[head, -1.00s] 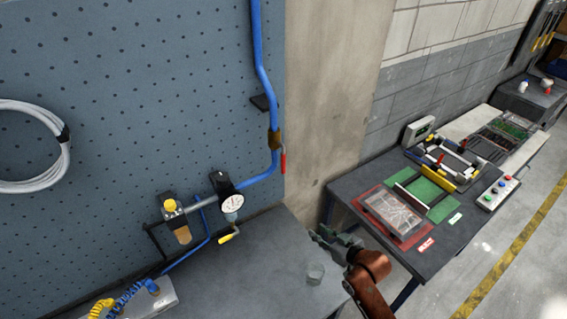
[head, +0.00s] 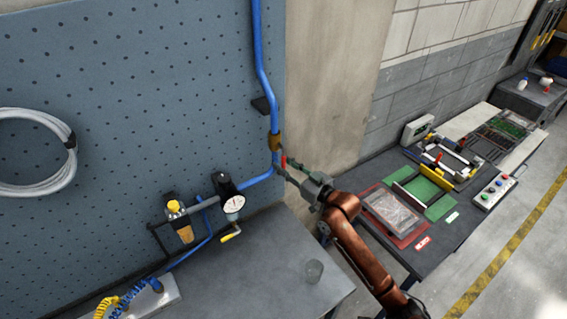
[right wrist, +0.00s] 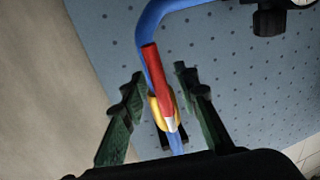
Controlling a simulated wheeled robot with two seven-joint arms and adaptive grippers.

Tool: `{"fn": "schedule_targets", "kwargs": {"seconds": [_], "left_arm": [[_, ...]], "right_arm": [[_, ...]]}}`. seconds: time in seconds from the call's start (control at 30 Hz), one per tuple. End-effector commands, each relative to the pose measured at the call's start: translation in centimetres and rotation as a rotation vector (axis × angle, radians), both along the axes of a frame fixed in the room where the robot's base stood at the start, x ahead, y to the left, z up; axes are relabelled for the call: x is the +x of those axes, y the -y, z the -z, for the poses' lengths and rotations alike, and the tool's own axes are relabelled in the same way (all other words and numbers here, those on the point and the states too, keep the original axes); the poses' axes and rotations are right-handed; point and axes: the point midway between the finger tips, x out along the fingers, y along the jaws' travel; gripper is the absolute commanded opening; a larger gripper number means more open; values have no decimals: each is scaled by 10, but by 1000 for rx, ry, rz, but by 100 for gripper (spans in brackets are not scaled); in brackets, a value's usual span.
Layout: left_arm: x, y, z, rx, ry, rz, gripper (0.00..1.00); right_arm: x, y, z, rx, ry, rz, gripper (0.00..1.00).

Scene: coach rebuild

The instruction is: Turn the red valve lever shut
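The red valve lever (head: 283,161) hangs down beside the blue pipe, below a brass valve body (head: 275,141). In the right wrist view the red lever (right wrist: 158,78) lies between the two green-black fingers, along the blue pipe, with the yellow valve body (right wrist: 160,112) behind it. My right gripper (head: 281,164) is at the lever, its fingers spread on either side of it. In the right wrist view the right gripper (right wrist: 157,76) is open, with a gap on both sides of the lever. My left gripper is not in view.
The blue pipe (head: 262,60) runs down a pegboard (head: 130,90) to a gauge (head: 233,204) and a filter unit (head: 180,221). A second workbench (head: 400,252) stands at the right.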

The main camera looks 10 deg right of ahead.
Motion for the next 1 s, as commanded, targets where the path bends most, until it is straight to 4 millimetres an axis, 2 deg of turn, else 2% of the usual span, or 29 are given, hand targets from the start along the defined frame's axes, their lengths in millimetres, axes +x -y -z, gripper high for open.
{"fn": "schedule_targets", "kwargs": {"seconds": [0.33,0.73,1.0], "left_arm": [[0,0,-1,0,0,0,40],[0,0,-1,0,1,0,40],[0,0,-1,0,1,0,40]], "right_arm": [[4,-3,1,0,0,0,28],[4,-2,1,-1,-1,1,1],[4,-2,1,-1,-1,1,0]]}}
